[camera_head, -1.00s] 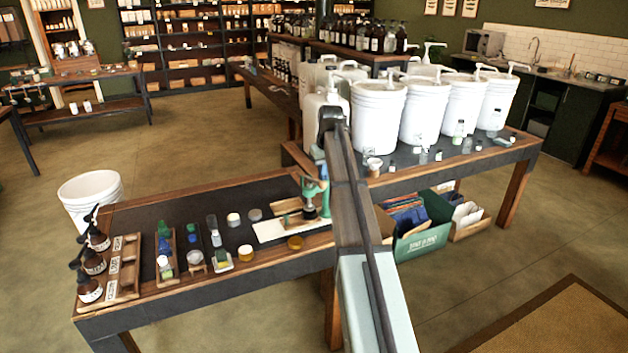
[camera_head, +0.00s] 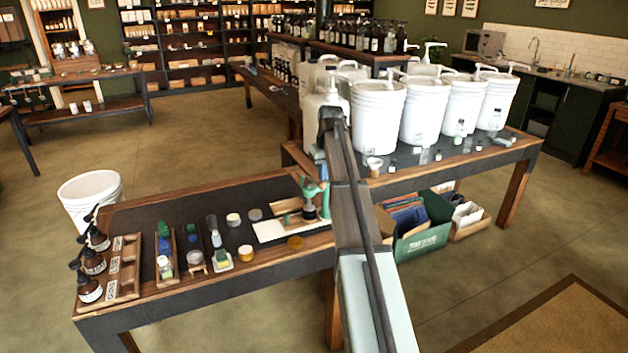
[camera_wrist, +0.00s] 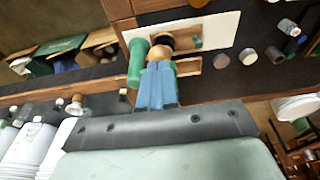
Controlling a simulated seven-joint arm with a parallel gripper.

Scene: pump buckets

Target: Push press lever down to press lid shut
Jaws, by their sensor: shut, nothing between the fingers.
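The small green press (camera_head: 310,193) stands on a pale board (camera_head: 270,231) on the near table, just left of my arm in the head view. In the wrist view, a green cylindrical part of the press (camera_wrist: 137,62) is left of my fingers, with a tan round part (camera_wrist: 159,52) at their tips. My gripper (camera_wrist: 158,66) is shut and empty, its blue fingers close together over the press. They look close to the press parts, but I cannot tell whether they touch. The jar and lid under the press are not clear.
Wooden trays, pump bottles (camera_head: 92,262) and small jars stand left of the press. An amber disc (camera_head: 295,242) lies near the board's front edge. Large white pump buckets (camera_head: 378,115) line the table behind. A white bucket (camera_head: 90,197) stands on the floor at left.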

